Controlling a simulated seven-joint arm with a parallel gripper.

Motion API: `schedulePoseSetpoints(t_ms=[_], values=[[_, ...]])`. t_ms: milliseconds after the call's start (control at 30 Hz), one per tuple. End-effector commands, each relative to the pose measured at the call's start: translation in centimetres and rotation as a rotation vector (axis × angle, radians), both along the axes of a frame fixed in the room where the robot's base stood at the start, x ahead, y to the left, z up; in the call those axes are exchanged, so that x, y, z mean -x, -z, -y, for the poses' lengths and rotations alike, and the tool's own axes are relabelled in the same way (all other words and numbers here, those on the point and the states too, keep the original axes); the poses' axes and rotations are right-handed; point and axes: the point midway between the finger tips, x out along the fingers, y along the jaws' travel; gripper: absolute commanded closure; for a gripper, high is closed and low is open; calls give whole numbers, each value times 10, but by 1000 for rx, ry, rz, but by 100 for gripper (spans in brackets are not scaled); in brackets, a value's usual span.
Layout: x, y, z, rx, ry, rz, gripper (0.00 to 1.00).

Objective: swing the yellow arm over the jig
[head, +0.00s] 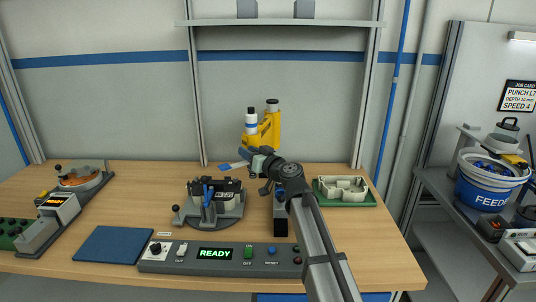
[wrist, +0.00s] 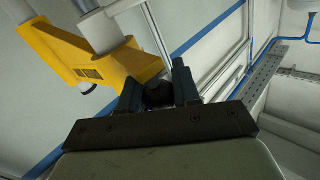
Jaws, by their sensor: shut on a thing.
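The yellow arm (head: 266,130) stands upright at the back of the bench, with a white and blue cylinder (head: 251,122) at its left end. In the wrist view the yellow arm (wrist: 75,60) fills the upper left. My gripper (head: 246,153) is in front of it. In the wrist view my gripper's two dark fingers (wrist: 158,86) are shut on a dark round knob (wrist: 160,96) close to the yellow arm's end. A round grey fixture (head: 212,211) with a blue clamp sits at the front middle. A pale block on a green base (head: 345,201) sits to the right; I cannot tell which is the jig.
A control panel (head: 222,267) showing READY runs along the front edge. A blue mat (head: 112,244) lies at left, near a round orange-topped device (head: 82,178). A blue bucket (head: 487,188) stands on the right-hand shelf. The bench behind the mat is clear.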

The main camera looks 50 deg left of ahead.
Motion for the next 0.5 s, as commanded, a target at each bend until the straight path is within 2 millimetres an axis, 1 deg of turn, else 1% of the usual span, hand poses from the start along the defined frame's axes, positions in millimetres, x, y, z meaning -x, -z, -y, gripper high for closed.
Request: schedulePoseSetpoints(t_ms=[33, 200, 500], values=[[6, 0, -8, 0, 17, 1, 100], [16, 0, -26, 0, 83, 1, 100], [26, 0, -49, 1, 159, 1, 100]])
